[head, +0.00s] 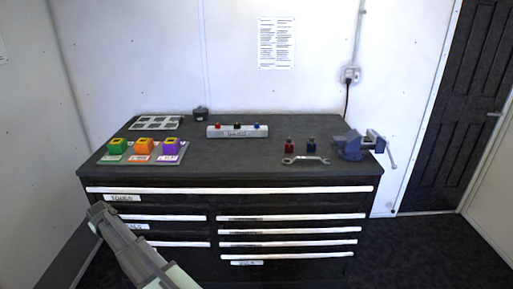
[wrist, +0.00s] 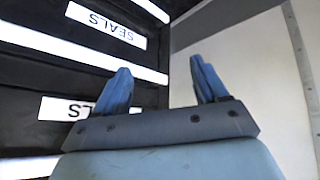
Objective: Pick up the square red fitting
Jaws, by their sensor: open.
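A small red fitting (head: 289,146) with a dark top stands upright at the right of the bench top, beside a similar blue fitting (head: 311,145). It is too small to tell whether it is square. My gripper (wrist: 163,77) is open and empty in the wrist view, its two blue fingers apart, facing drawer fronts. In the head view my arm reaches up from the lower left, in front of the bench's left drawers and below the bench top, far from the red fitting. The wrist view does not show the fitting.
A wrench (head: 305,160) lies just in front of the fittings, and a blue vise (head: 351,146) stands right. A grey block with coloured knobs (head: 237,131) sits mid-bench. Green, orange and purple blocks (head: 144,146) stand left, near a compartment tray (head: 155,123). The bench's front middle is clear.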

